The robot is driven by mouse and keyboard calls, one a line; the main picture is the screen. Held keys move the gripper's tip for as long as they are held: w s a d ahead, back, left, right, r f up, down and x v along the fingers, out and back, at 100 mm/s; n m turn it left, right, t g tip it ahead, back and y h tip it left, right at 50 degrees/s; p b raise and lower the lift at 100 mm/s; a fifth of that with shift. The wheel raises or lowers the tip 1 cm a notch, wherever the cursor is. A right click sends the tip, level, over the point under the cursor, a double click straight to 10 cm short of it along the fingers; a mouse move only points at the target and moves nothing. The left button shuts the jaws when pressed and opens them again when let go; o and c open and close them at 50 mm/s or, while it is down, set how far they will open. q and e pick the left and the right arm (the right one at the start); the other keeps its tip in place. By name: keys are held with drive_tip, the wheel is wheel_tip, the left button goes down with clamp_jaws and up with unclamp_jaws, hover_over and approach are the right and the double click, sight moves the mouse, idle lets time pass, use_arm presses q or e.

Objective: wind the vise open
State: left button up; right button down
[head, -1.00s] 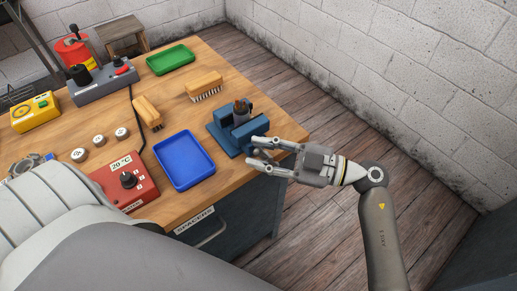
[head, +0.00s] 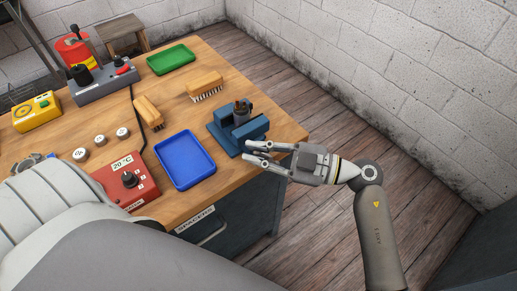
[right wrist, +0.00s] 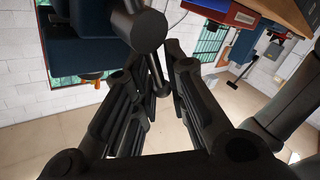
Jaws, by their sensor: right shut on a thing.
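The blue vise (head: 226,139) stands at the near right corner of the wooden bench, with a dark grey cylindrical part (head: 241,112) between its jaws. My right gripper (head: 253,152) is at the front of the vise, its fingers pointing left. In the right wrist view the vise's blue body (right wrist: 82,32) fills the upper left. The dark screw end and handle bar (right wrist: 150,32) reach down between the fingers, and my right gripper (right wrist: 158,92) is shut on the bar. The fingers hide part of the handle in the head view. My left gripper is out of view.
A blue tray (head: 185,180) lies left of the vise and a red box with a knob (head: 141,192) beyond it. Two brushes (head: 205,93) and a green tray (head: 171,67) lie farther back. Free floor (head: 330,185) is right of the bench.

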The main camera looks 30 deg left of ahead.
use_arm(q)
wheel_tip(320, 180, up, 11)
drive_tip(key=p, duration=1)
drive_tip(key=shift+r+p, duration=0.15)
drive_tip(key=shift+p, duration=0.25)
use_arm(e)
drive_tip(key=n+h, duration=0.1)
drive_tip(key=s+f+n+t+h, duration=0.1)
drive_tip(key=n, duration=0.1)
drive_tip(key=f+n+t+h, duration=0.1)
drive_tip(key=shift+s+a+f+n+h, duration=0.1)
drive_tip(key=shift+s+a+n+h, duration=0.2)
drive_tip(key=shift+s+a, duration=0.1)
drive_tip(key=c, duration=1.6)
unclamp_jaws()
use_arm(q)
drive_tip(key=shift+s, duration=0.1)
use_arm(e)
drive_tip(key=shift+d, duration=0.1)
drive_tip(key=v, duration=1.2)
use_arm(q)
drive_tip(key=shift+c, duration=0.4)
use_arm(e)
drive_tip(key=shift+s, duration=0.1)
